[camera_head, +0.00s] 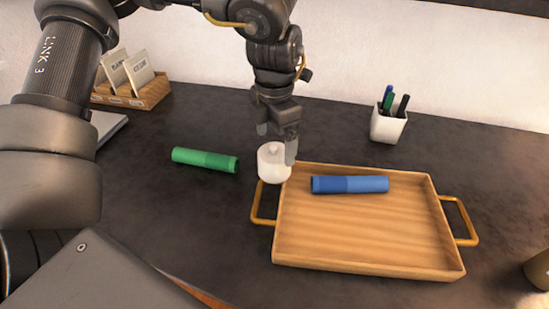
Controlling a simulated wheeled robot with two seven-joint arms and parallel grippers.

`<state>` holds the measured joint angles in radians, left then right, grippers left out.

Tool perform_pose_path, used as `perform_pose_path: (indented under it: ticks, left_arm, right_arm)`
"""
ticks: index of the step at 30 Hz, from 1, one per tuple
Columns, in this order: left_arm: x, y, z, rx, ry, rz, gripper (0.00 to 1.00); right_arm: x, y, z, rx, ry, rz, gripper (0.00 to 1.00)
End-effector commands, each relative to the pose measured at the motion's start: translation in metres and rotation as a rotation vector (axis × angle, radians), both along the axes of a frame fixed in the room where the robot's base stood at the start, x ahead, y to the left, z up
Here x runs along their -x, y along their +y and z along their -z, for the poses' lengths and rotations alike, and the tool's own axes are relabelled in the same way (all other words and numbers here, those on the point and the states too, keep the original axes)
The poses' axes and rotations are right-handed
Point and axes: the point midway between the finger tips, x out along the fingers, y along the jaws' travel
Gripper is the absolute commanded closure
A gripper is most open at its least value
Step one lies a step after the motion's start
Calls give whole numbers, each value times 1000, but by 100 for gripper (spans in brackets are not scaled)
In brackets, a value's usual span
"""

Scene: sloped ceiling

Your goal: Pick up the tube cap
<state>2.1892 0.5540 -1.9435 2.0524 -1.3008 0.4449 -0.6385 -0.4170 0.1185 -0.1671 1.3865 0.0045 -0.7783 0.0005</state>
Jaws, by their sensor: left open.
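A green tube (190,157) lies on the dark table left of the tray, its right part a darker green (222,163). A blue tube (365,184) lies in the wooden tray, its left part a darker blue (328,184). I cannot tell for sure which part is a separate tube cap. A small white round piece with a knob on top (272,165) stands at the tray's left back corner. My left gripper (277,145) is open and points down over this white piece, one finger overlapping its right edge. Contact is unclear. My right gripper is not in view.
The wooden tray (395,240) has a raised rim and brass handles at both ends. A white pen cup (388,127) stands behind it. A wooden card holder (150,92) is at the back left. The table (185,215) is clear in front of the green tube.

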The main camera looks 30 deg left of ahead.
Motion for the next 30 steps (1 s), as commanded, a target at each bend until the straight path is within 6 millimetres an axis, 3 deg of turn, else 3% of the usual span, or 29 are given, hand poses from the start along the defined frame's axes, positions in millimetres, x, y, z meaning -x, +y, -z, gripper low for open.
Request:
perform_pose_path:
  ticks: [9, 18, 30]
  left_arm:
    - [-3, 3, 43, -2, 3, 0, 7]
    - [-3, 3, 48, -1, 0, -1, 7]
    - [-3, 3, 48, -1, 0, -1, 54]
  right_arm:
    - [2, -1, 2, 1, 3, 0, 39]
    - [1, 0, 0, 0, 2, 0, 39]
    - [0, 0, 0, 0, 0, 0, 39]
